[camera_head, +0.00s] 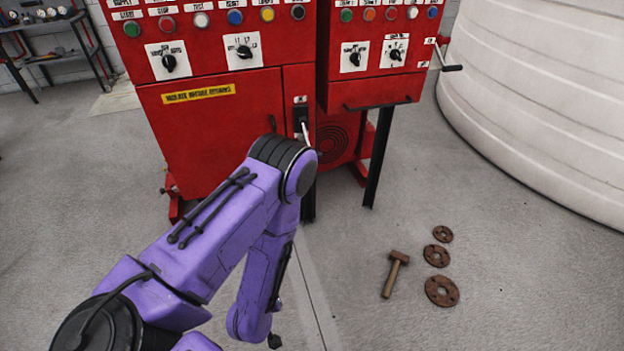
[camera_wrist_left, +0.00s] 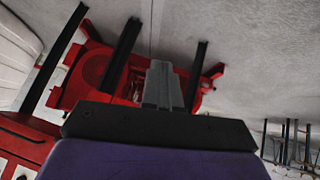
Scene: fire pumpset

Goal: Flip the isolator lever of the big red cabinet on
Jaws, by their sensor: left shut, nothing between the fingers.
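The big red cabinet (camera_head: 215,125) stands left of centre in the head view. Its isolator is a small black plate (camera_head: 300,117) on the narrow right panel. A light lever (camera_head: 305,132) slants downward there, its lower end close to my arm's elbow in the picture. My left arm's purple links cross in front of the cabinet's lower right. My left gripper (camera_wrist_left: 163,86) shows in the left wrist view with its fingers shut and empty, touching nothing visible. I cannot make it out clearly in the head view. My right gripper is in neither view.
A smaller red cabinet (camera_head: 372,85) on black legs stands right of the big one, with a black-handled crank (camera_head: 449,67) on its side. A hammer (camera_head: 395,274) and rusty flanges (camera_head: 441,291) lie on the floor. A white tank (camera_head: 545,90) fills the right.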

